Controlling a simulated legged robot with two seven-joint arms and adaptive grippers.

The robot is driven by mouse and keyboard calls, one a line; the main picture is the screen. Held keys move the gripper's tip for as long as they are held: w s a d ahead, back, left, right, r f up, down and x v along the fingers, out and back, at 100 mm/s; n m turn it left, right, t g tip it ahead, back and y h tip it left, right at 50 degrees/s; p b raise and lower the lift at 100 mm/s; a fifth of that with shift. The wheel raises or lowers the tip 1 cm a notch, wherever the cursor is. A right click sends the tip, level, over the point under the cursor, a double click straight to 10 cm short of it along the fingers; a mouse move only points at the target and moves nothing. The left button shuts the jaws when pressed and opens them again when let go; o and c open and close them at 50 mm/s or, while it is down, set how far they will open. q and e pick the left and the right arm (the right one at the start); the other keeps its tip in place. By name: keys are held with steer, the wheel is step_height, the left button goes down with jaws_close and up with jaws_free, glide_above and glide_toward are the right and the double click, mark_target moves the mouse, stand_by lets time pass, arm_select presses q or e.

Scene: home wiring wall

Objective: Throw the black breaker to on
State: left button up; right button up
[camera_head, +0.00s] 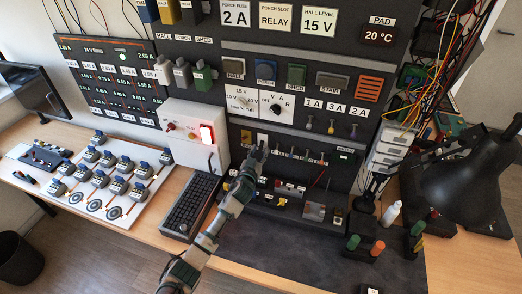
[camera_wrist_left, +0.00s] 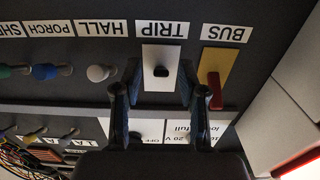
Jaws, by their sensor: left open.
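In the head view the left gripper (camera_head: 258,150) is at the wall panel just below the white plate (camera_head: 262,138). The toggle itself is too small to make out there. My right gripper is not in view.
A red lever (camera_wrist_left: 215,92) on a yellow plate labelled BUS is close beside one finger. A white knob (camera_wrist_left: 98,73) and a blue knob (camera_wrist_left: 46,71) are on the other side. A keyboard (camera_head: 190,205) and a black lamp (camera_head: 465,180) stand on the bench.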

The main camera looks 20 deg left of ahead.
arm_select(q)
steer(key=shift+w, duration=1)
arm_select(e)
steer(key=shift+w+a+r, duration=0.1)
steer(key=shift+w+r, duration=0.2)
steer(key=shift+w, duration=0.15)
arm_select(q)
steer(key=shift+a, duration=0.1)
jaws_close()
